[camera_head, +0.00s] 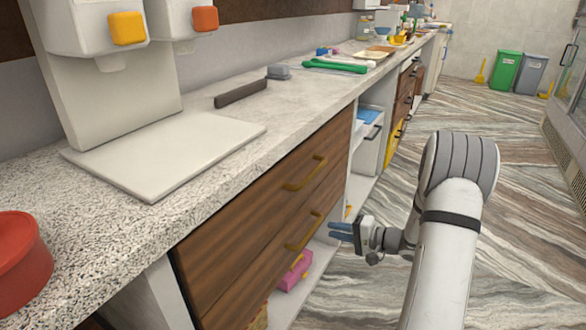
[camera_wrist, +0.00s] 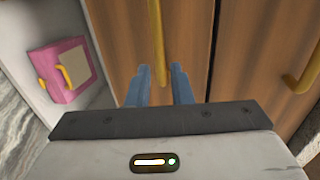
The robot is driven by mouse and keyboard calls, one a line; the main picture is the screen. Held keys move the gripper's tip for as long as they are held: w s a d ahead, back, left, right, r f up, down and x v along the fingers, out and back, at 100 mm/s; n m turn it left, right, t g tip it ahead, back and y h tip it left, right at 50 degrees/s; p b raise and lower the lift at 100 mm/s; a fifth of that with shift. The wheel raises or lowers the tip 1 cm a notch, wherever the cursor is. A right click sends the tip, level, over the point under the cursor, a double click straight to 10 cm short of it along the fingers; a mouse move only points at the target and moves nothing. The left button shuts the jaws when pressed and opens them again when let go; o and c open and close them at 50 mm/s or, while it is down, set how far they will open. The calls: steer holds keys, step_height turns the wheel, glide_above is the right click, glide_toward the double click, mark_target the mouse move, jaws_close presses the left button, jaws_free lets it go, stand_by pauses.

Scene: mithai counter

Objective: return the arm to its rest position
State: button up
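My gripper (camera_head: 340,232) is at the lower middle of the head view, in front of the counter's wooden drawers. My white and grey arm (camera_head: 445,250) reaches down on the right, over the floor. In the wrist view the two blue fingers (camera_wrist: 160,86) stand apart with a gap between them, and nothing is held. A yellow drawer handle (camera_wrist: 156,40) shows beyond the fingertips. I cannot tell how close the fingers are to it.
Wooden drawers (camera_head: 250,235) with yellow handles lie left of the gripper. A pink box (camera_head: 294,272) sits on the low shelf, also in the wrist view (camera_wrist: 50,85). The counter (camera_head: 225,185) holds a white dispenser (camera_head: 105,70) and a red container (camera_head: 20,255). The floor (camera_head: 520,190) to the right is clear.

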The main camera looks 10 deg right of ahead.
steer(key=s+a+r+n+g+h+p, duration=0.1)
steer(key=s+a+r+n+g+p, duration=0.15)
steer(key=s+a+r+p, duration=0.4)
steer(key=s+a+r+n+g+h+p, duration=0.15)
steer(key=s+r+g+p, duration=0.25)
steer(key=r, duration=0.6)
steer(key=s+a+r+n+g+h+p, duration=0.1)
steer(key=s+a+r+n+g+p, duration=0.15)
steer(key=s+a+r+p, duration=0.4)
steer(key=s+d+r+h+p, duration=0.1)
steer(key=s+r+h+p, duration=0.1)
steer(key=r, duration=0.5)
steer(key=s+d+r+n+t+h+p, duration=0.1)
steer(key=s+d+r+h+p, duration=0.1)
steer(key=s+r+p, duration=0.3)
steer(key=s+d+r+h+p, duration=0.1)
steer(key=s+r+h+p, duration=0.3)
steer(key=r, duration=0.5)
steer(key=p, duration=0.2)
steer(key=shift+d+r+t+p, duration=0.2)
steer(key=shift+d+t+p, duration=0.1)
steer(key=shift+d+p, duration=0.1)
steer(key=shift+n+h, duration=0.25)
